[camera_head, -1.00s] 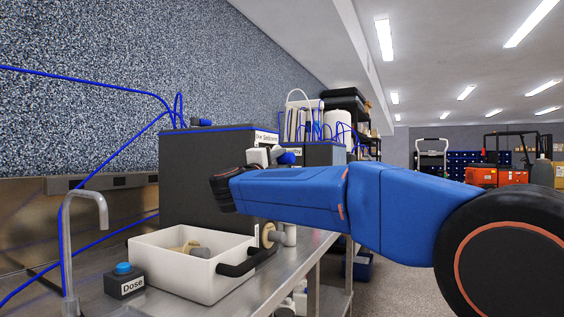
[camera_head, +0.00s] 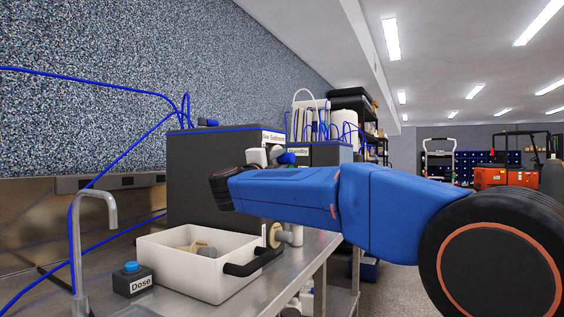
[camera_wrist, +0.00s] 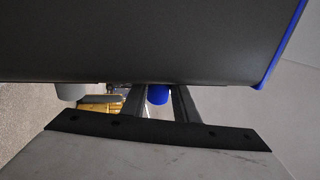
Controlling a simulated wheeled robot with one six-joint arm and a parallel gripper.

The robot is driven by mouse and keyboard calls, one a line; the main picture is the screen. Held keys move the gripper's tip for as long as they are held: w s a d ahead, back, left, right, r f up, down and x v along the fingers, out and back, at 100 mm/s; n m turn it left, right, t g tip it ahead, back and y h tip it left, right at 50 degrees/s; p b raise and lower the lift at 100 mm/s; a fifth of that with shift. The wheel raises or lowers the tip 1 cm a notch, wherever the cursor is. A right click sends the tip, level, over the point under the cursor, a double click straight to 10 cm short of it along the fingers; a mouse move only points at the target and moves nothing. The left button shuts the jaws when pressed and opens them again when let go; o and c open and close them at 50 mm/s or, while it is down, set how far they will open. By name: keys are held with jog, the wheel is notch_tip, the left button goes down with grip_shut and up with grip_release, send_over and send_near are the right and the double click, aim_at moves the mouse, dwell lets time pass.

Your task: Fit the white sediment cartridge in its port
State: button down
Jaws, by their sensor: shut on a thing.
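My gripper (camera_wrist: 159,89) shows in the wrist view, its two dark fingers closed on a blue rounded piece (camera_wrist: 158,97). Most of the held thing is hidden behind the fingers and a dark box. In the head view a blue piece (camera_head: 287,158) shows above my blue forearm, beside small white parts; the fingers are hidden there. I cannot make out the port or a whole white cartridge. A pale cylinder (camera_head: 296,234) with a tan disc (camera_head: 275,235) sits low at the box's right side.
A white tray (camera_head: 190,275) with a black handle stands on the steel bench, holding a tan and grey part (camera_head: 200,248). A "Dose" button box (camera_head: 133,280) and a tap (camera_head: 88,210) stand left of it. The dark box is close above my fingers in the wrist view.

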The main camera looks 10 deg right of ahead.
jog(key=shift+w+a, duration=0.25)
jog(key=shift+a, duration=0.15)
jog(key=c, duration=1.3)
grip_release()
jog(key=shift+f, duration=0.1)
jog(key=v, duration=1.7)
jog(key=shift+s, duration=0.15)
